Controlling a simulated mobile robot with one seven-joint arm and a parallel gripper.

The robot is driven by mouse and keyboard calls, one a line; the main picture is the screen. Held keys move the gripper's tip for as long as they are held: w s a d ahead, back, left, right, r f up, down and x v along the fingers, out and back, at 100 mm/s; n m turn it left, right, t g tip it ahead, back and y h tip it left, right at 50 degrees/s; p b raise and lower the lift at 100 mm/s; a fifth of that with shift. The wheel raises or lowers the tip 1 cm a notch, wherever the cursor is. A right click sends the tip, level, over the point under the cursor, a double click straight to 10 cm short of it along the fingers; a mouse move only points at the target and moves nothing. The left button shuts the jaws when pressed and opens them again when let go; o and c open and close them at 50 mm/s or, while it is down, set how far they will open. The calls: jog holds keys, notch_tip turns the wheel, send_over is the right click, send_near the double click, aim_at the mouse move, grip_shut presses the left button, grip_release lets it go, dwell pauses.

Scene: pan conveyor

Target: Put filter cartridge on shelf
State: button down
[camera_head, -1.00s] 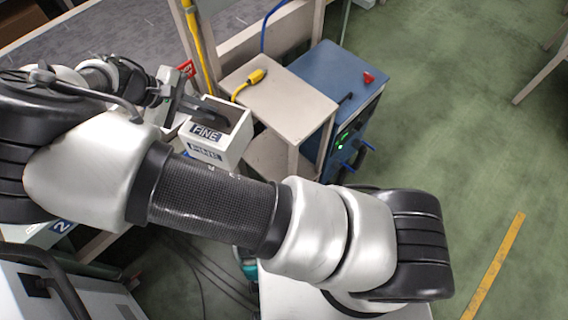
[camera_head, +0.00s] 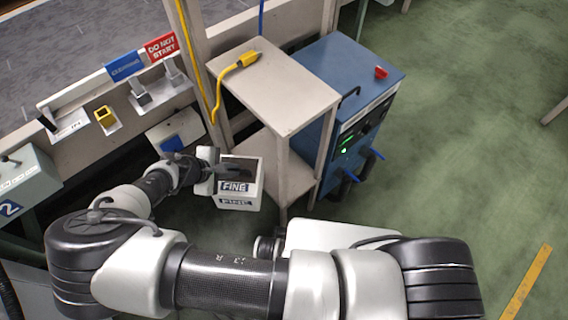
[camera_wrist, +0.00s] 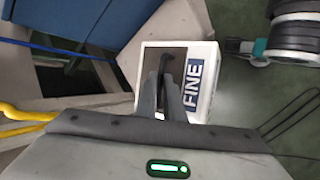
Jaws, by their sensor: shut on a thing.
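The filter cartridge (camera_head: 237,198) is a white box with a dark recessed top and a blue label reading FINE. It also shows in the wrist view (camera_wrist: 204,50). My gripper (camera_head: 228,168) is shut on the cartridge's dark handle, and in the wrist view the fingers (camera_wrist: 168,98) close on it. The cartridge hangs in front of the left side of a beige shelf stand. The stand has an upper board (camera_head: 275,88) and a lower shelf (camera_head: 262,150), which is partly hidden by the cartridge and a post.
A yellow-plugged cable (camera_head: 248,59) lies on the upper board. A blue machine (camera_head: 350,85) with a red knob stands right of the stand. Red and blue signs (camera_head: 162,46) stand on the conveyor edge at left. Green floor is open at right.

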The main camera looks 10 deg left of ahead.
jog(key=w+d+f+b, duration=0.1)
jog(key=w+d+b, duration=0.1)
jog(key=w+d, duration=0.2)
jog(key=w+d+f+b, duration=0.2)
jog(key=w+d, duration=0.3)
jog(key=w, duration=0.6)
jog(key=shift+w+f, duration=0.25)
jog(key=shift+f, duration=0.05)
jog(key=c, duration=2.3)
grip_release()
jog(key=shift+f, duration=0.25)
jog(key=o, duration=0.4)
jog(key=shift+r, duration=0.1)
jog(key=shift+o, duration=0.2)
